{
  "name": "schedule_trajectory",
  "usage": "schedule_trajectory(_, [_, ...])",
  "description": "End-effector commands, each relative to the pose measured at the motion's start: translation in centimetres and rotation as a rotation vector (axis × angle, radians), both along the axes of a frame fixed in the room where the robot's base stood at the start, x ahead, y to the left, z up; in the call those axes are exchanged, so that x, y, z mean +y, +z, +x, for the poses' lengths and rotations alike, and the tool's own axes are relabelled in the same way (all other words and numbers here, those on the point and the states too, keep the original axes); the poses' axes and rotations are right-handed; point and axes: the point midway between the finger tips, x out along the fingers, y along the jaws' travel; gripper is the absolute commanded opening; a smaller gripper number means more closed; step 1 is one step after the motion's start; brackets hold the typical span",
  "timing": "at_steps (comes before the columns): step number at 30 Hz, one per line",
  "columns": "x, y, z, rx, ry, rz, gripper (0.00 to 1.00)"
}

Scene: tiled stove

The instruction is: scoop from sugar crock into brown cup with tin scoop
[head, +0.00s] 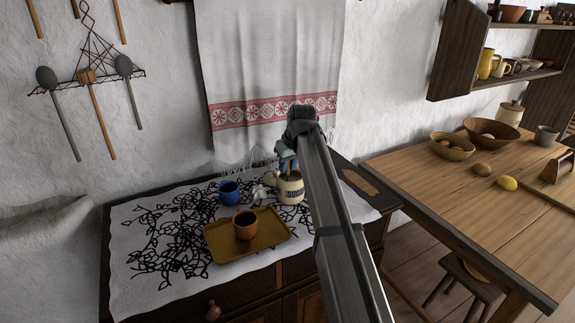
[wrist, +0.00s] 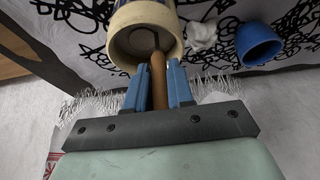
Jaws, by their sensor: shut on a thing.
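The sugar crock (head: 291,189) is cream with a dark blue band and stands on the white cloth; its open mouth (wrist: 118,42) faces the camera in the wrist view. My gripper (head: 287,160) is right above the crock. In the wrist view its blue fingers (wrist: 162,78) are shut on the brown handle of the tin scoop (wrist: 158,72). The handle runs into the crock's mouth; the scoop's bowl is hidden, and so is the sugar. The brown cup (head: 245,224), with a dark inside, stands upright on a mustard tray (head: 222,240), left of and nearer than the crock.
A blue cup (head: 229,191) stands left of the crock, and a small white lumpy thing (head: 268,179) sits between them. A fringed towel (head: 265,60) hangs behind. At right is a wooden table (head: 450,190) with bowls. The cloth's left side is clear.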

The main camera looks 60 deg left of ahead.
Motion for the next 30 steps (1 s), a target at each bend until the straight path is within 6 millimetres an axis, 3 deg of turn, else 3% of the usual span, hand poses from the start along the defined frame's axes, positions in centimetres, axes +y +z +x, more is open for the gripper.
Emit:
schedule_trajectory(14, [0.0,0.2,0.0,0.0,0.0,0.0,0.0])
schedule_trajectory(30, [0.0,3.0,0.0,0.0,0.0,0.001,0.0])
